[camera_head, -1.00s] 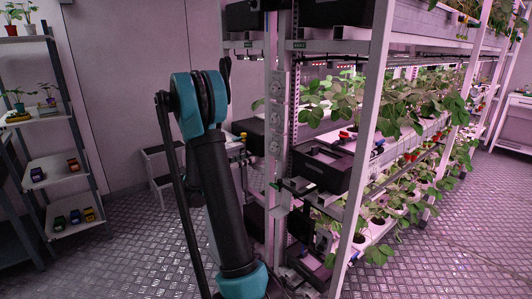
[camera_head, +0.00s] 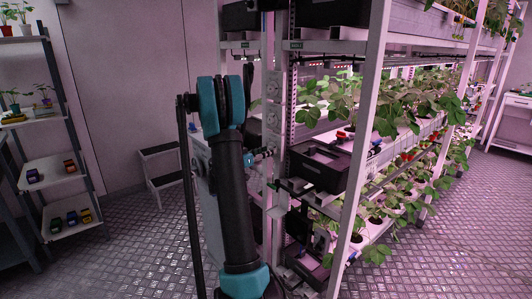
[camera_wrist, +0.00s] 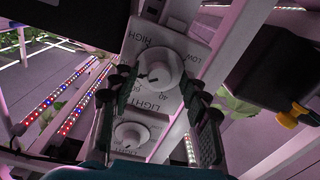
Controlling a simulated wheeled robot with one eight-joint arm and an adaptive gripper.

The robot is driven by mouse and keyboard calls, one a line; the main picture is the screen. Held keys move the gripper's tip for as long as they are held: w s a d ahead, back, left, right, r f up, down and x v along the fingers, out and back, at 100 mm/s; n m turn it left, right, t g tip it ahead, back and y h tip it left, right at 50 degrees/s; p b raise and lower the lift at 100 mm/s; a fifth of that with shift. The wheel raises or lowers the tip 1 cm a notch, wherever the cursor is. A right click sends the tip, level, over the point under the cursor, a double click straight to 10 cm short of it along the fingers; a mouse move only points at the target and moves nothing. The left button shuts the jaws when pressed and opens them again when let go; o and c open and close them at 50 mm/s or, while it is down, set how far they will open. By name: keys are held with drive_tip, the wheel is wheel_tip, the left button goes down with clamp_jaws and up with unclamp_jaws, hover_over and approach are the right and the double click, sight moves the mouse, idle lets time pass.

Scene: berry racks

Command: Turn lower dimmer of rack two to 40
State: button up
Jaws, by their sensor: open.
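Several dimmer plates with round knobs are stacked on the rack post; the upper plate (camera_head: 272,86) and middle plate (camera_head: 271,119) show in the head view. In the wrist view, one white dimmer knob (camera_wrist: 158,68) sits on a plate marked HIGH, LOW, LIGHT and 40. A second dimmer knob (camera_wrist: 130,135) is nearer the picture's bottom. I cannot tell which rack or level each belongs to, nor the exact setting. My gripper (camera_wrist: 158,96) is open, its fingers at the left and right of the first knob. Contact is unclear. My gripper also shows beside the post (camera_head: 264,154).
A black box (camera_head: 320,166) stands on the rack right of the post, with strawberry plants (camera_head: 400,100) behind. A step stool (camera_head: 163,170) stands left. A shelf (camera_head: 50,172) with small coloured items is at far left. Open floor (camera_head: 440,240) lies at right.

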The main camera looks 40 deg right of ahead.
drive_tip(key=shift+c, duration=0.5)
clamp_jaws()
drive_tip(key=shift+n, duration=0.4)
drive_tip(key=shift+r+n, duration=0.1)
drive_tip(key=shift+n, duration=7.3)
